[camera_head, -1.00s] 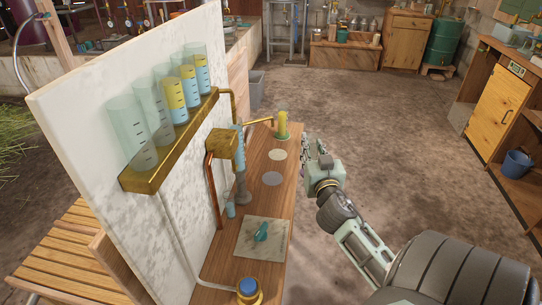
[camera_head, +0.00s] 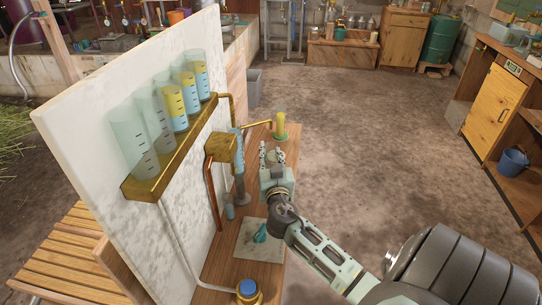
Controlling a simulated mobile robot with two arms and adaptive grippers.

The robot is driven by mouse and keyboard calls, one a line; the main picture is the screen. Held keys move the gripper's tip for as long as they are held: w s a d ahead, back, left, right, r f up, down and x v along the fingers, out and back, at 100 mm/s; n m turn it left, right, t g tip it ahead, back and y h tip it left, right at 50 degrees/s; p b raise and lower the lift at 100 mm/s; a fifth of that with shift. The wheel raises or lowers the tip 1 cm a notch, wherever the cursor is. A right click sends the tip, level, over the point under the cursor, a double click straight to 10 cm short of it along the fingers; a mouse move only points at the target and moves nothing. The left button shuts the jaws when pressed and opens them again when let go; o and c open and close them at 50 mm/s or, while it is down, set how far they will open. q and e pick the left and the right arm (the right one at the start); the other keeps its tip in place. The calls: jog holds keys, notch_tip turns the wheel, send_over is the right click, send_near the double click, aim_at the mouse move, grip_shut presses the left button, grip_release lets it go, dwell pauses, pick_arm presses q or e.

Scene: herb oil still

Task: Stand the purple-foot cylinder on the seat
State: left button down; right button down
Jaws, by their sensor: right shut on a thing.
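My right gripper (camera_head: 273,154) is over the bench, in front of the spout. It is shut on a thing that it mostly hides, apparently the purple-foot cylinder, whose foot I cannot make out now. The round discs on the bench, one of which may be the seat, are largely covered by the gripper. A cylinder with yellow liquid (camera_head: 280,122) stands upright under the brass spout (camera_head: 258,124), beyond the gripper. My left gripper is not in view.
A white panel (camera_head: 95,160) carries several tubes of blue and yellow liquid on a brass rack (camera_head: 160,165). A grey-footed glass cylinder (camera_head: 240,180) stands beside the brass box (camera_head: 221,149). A teal object (camera_head: 260,233) lies on a pale mat (camera_head: 246,246).

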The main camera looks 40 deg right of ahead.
jog(key=shift+f+b, duration=0.15)
jog(key=shift+b, duration=0.15)
jog(key=c, duration=1.7)
grip_release()
jog(key=shift+c, duration=0.2)
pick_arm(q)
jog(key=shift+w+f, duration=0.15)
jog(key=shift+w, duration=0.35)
pick_arm(e)
jog(key=o, duration=0.3)
jog(key=shift+o, duration=0.2)
jog(key=shift+r, duration=0.2)
jog(key=shift+s+a+f, duration=0.1)
jog(key=shift+s+a, duration=0.05)
jog(key=shift+s, duration=0.05)
pick_arm(q)
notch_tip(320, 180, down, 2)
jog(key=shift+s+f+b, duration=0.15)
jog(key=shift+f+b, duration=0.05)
jog(key=shift+b, duration=0.85)
pick_arm(e)
jog(key=v, duration=1.1)
jog(key=shift+s+a, duration=0.15)
jog(key=shift+s, duration=0.05)
